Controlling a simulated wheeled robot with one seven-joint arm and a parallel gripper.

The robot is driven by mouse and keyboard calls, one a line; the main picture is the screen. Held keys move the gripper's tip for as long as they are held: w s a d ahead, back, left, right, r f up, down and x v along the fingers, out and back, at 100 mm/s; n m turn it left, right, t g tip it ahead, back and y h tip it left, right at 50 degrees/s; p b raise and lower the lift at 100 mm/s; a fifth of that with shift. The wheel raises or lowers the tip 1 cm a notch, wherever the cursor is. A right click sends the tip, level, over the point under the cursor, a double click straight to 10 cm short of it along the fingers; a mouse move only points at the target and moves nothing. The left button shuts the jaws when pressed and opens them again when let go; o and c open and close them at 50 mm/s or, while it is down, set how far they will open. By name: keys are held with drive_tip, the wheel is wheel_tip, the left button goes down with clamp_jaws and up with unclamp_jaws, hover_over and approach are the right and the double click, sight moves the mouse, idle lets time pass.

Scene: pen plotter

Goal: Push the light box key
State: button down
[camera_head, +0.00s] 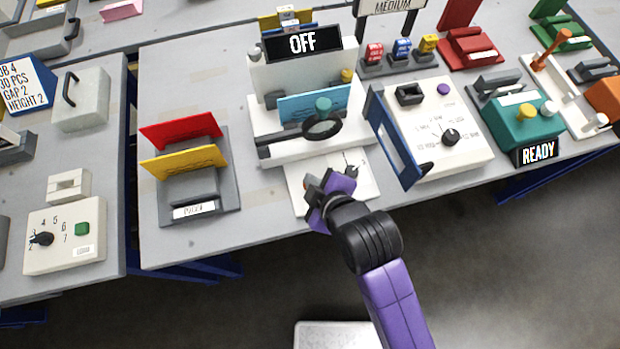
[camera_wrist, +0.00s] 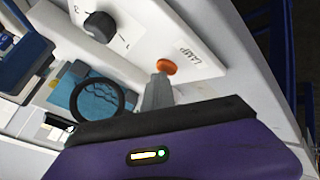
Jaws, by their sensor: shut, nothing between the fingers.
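The orange round key (camera_wrist: 167,67) sits on a white panel beside a LAMP label in the wrist view. In the head view the white panel (camera_head: 297,201) lies at the front of the light box, and my gripper hides the key there. My gripper (camera_head: 312,186) is over the panel's front part, pointing down. In the wrist view my shut grey fingertips (camera_wrist: 161,78) are right beside the key and overlap its lower edge; I cannot tell if they touch it. The light box's sign (camera_head: 302,43) reads OFF.
A black knob (camera_wrist: 99,27) is on the same panel. A round magnifier (camera_head: 322,127) stands behind it over a blue plate (camera_head: 300,104). A red and yellow rack (camera_head: 190,160) stands left, a white dial box (camera_head: 445,135) with blue frame right. The table's front edge is close.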

idle(0.3)
drive_tip(key=shift+d+r+p, duration=0.1)
drive_tip(key=shift+r+p, duration=0.15)
drive_tip(key=shift+p, duration=0.4)
drive_tip(key=shift+r, duration=0.15)
wheel_tip(320, 180, up, 6)
drive_tip(key=p, duration=0.6)
